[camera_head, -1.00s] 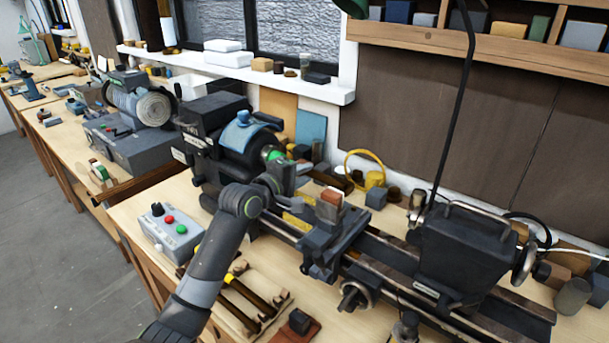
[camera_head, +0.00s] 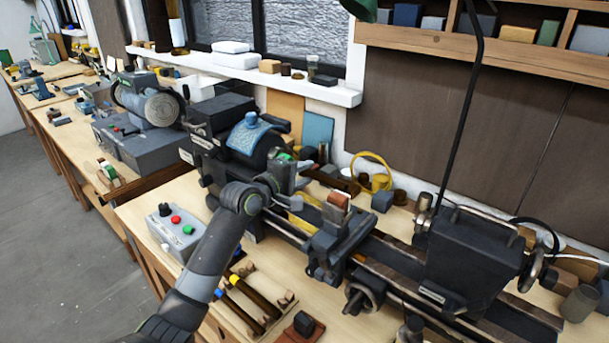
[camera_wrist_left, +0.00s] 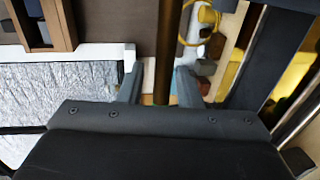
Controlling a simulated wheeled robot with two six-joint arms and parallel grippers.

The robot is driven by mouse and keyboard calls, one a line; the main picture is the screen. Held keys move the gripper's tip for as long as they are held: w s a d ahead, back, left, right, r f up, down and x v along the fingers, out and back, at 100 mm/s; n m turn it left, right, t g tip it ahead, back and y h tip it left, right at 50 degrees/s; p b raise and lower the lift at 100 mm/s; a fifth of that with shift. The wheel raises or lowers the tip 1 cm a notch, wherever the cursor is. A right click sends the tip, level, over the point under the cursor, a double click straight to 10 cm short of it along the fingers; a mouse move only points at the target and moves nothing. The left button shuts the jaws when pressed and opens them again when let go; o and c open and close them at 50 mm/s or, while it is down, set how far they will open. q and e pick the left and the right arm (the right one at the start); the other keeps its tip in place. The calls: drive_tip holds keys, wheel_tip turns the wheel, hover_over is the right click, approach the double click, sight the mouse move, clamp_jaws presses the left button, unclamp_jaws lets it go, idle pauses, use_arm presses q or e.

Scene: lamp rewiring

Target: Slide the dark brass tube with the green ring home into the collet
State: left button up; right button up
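The dark brass tube (camera_head: 338,181) lies level along the lathe axis, its bare end sticking out to the right of my left gripper. A green ring (camera_head: 284,156) shows at the spindle nose, left of the fingers. The collet mouth is mostly hidden by my gripper and the lathe head (camera_head: 225,135); I cannot tell how deep the tube sits. My left gripper (camera_head: 290,176) is at the tube. In the left wrist view the tube (camera_wrist_left: 164,45) runs between the two spread fingers (camera_wrist_left: 158,80), with a visible gap on its left. My right gripper is out of view.
The toolpost with a reddish block (camera_head: 339,201) stands right of the gripper, and the tailstock (camera_head: 465,255) farther right. A grey button box (camera_head: 174,231) and a rack of tubes with yellow and blue rings (camera_head: 245,300) lie in front. A yellow coil (camera_head: 370,172) stands behind.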

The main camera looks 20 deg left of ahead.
use_arm(q)
drive_tip(key=shift+o, duration=1.1)
drive_tip(key=shift+s, duration=0.1)
drive_tip(key=shift+s+a, duration=0.15)
drive_tip(key=shift+s, duration=0.1)
drive_tip(key=b+v, duration=0.2)
drive_tip(key=v, duration=1.4)
drive_tip(key=shift+s, duration=0.35)
drive_tip(key=shift+a, duration=0.1)
